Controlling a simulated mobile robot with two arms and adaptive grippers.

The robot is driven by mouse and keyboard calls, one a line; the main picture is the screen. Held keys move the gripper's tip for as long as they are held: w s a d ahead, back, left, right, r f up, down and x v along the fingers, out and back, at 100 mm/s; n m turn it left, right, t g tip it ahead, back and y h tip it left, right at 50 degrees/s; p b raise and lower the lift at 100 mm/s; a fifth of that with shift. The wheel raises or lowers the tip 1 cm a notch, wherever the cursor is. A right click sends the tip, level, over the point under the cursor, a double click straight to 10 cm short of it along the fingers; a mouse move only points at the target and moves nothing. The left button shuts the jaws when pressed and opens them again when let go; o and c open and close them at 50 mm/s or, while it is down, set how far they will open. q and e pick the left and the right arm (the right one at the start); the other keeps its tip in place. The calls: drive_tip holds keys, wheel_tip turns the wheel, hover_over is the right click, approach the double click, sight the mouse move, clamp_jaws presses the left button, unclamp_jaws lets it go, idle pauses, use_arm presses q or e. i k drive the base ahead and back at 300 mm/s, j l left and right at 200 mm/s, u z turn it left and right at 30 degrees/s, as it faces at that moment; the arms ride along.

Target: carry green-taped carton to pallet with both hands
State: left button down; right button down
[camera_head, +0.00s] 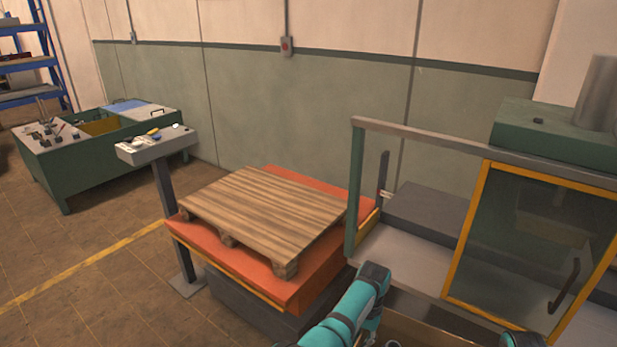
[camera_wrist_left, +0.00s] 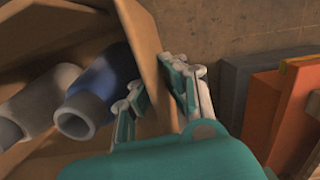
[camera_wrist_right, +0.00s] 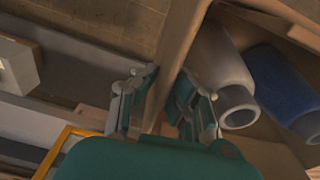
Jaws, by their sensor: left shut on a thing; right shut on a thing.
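The carton (camera_wrist_left: 143,40) is an open brown cardboard box with grey and blue bottle-like parts inside. Its wall also shows in the right wrist view (camera_wrist_right: 178,42). No green tape is visible. My left gripper (camera_wrist_left: 160,88) is shut on one wall of the carton, one finger inside and one outside. My right gripper (camera_wrist_right: 163,88) is shut on another wall in the same way. In the head view only teal arm parts show at the bottom edge, and the carton is mostly out of frame. The wooden pallet (camera_head: 265,212) lies empty on an orange lift table (camera_head: 320,275).
A grey control pedestal (camera_head: 165,195) stands left of the lift table. A framed machine with a yellow-edged glass door (camera_head: 535,240) stands close on the right. A green workbench (camera_head: 100,160) is at the back left. Floor is clear at the front left.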

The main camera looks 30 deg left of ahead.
sight(264, 202)
drive_tip(key=j, duration=0.7)
drive_tip(key=i+j+u, duration=0.1)
drive_tip(key=j, duration=1.25)
drive_tip(key=i+j+u, duration=0.1)
drive_tip(key=j, duration=0.55)
drive_tip(key=i+j, duration=0.15)
drive_tip(key=j, duration=0.55)
drive_tip(key=k+u, duration=0.05)
